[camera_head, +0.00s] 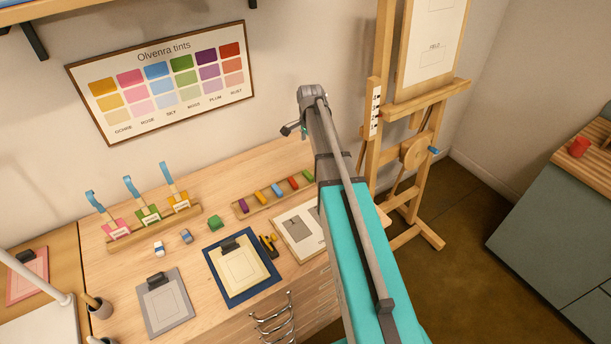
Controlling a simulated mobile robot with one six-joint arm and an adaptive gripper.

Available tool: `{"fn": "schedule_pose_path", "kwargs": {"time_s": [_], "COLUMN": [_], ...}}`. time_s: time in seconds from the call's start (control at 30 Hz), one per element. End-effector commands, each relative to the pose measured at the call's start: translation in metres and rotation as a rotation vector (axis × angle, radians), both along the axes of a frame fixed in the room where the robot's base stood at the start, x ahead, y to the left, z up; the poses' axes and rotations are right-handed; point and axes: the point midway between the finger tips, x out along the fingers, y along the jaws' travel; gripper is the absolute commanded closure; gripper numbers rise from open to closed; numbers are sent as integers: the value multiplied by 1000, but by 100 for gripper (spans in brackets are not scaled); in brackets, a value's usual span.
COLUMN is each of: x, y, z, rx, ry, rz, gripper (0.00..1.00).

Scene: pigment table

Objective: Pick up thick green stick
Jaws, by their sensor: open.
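A short, thick green piece (215,223) lies on the wooden table, left of the stick rack. It looks like a stubby block, and I cannot tell its exact shape. A wooden rack (240,216) holds several coloured sticks in a slanting row, among them a purple stick (243,206), a yellow-orange one (262,195), a blue one (277,190) and a red one (294,183). My gripper (295,131) is open and empty, raised above the back of the table. It is up and to the right of the green piece, well apart from it.
A holder (155,230) with several blue-handled brushes stands at the left. Two small blocks (159,248) (186,236), a grey clipboard (165,305) and a dark blue board (212,262) lie in front. An easel (385,60) stands right of the table.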

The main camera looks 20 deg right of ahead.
Motion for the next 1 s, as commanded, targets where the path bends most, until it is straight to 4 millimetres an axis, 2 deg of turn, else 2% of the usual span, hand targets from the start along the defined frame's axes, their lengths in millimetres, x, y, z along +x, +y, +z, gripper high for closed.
{"fn": "schedule_pose_path", "kwargs": {"time_s": [0.37, 1.0], "x": [1, 1], "y": [2, 4], "z": [-11, -61], "rx": [0, 0], "ry": [0, 0], "rz": [3, 5], "gripper": [0, 0]}}
